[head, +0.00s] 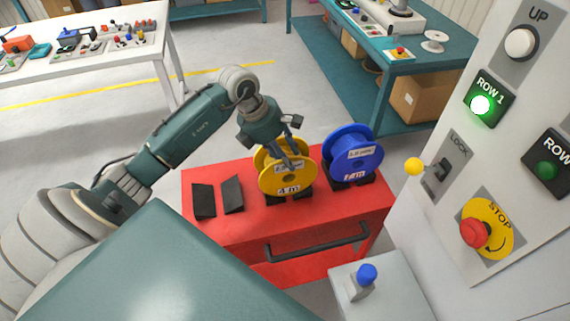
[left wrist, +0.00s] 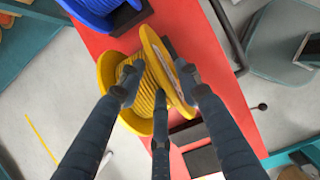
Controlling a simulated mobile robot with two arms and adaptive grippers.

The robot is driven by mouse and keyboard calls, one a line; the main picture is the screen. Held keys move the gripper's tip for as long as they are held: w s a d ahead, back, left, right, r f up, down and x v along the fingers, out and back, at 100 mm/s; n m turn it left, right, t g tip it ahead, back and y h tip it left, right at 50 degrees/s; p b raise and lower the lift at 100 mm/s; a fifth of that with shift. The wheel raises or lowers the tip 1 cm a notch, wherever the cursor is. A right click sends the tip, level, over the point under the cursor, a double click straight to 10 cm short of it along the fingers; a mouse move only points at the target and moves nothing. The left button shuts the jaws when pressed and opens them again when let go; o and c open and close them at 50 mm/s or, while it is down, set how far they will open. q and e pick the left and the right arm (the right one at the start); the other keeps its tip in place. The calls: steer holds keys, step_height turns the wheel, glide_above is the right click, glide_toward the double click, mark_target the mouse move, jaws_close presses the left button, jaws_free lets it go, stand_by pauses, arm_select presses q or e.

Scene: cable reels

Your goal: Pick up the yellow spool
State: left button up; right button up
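The yellow spool (head: 287,184) stands upright on a black cradle on the red cart top (head: 232,226), with white labels on its near flange. My left gripper (head: 287,142) is right above it, with its fingers reaching down over its top. In the left wrist view the yellow spool (left wrist: 150,92) shows between the spread fingers of the left gripper (left wrist: 160,80). One finger lies over the wound cable and another beside the labelled flange; I cannot tell whether they touch. The fingers look open. My right gripper is not in view.
A blue spool (head: 352,158) stands on a cradle close on the right. An empty black cradle (head: 218,196) is on the left of the cart top.

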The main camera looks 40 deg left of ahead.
arm_select(q)
jaws_close()
steer(key=shift+w+r, duration=0.1)
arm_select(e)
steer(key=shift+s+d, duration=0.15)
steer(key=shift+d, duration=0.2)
arm_select(q)
steer(key=shift+r, duration=0.2)
step_height(320, 180, up, 20)
steer(key=b, duration=0.3)
steer(key=shift+f, duration=0.2)
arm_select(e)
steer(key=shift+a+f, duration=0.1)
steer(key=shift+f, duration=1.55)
arm_select(q)
steer(key=shift+r, duration=0.1)
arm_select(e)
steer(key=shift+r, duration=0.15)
